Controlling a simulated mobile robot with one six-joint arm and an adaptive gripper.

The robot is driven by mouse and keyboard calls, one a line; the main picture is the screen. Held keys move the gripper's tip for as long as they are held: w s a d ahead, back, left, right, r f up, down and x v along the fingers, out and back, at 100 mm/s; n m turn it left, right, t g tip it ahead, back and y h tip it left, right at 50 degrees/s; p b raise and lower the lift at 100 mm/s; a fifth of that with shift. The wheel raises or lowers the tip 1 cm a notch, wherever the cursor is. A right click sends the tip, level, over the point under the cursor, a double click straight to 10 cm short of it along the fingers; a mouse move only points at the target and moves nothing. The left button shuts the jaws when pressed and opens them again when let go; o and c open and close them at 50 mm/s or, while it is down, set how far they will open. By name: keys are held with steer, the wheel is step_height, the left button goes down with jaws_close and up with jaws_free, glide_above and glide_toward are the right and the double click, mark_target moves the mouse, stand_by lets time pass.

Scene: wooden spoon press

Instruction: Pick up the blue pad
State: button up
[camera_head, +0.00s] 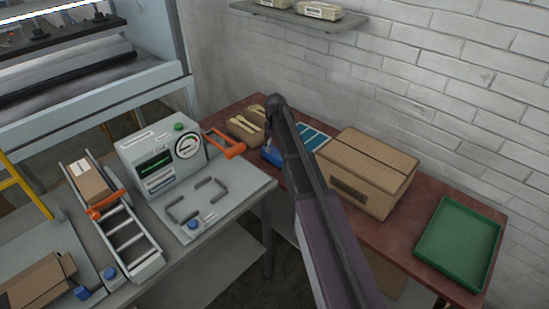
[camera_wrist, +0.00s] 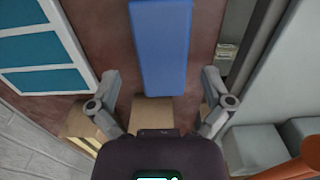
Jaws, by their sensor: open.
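The blue pad (camera_wrist: 160,45) is a long plain blue block on the reddish-brown table, at the top middle of the wrist view. In the head view a small part of it (camera_head: 271,156) shows beside my arm, which hides the rest. My gripper (camera_wrist: 161,80) is open and empty, its two fingers apart to the left and right of the pad's near end. I cannot tell how high the fingers are above the table. In the head view my gripper is not clearly made out behind the arm.
A white-framed teal card (camera_wrist: 42,55) lies left of the pad.

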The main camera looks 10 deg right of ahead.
mark_target(275, 151)
steer(key=shift+a+f+b, duration=0.15)
steer(key=shift+f+b, duration=2.45)
steer(key=shift+f, duration=0.05)
steer(key=c, duration=1.2)
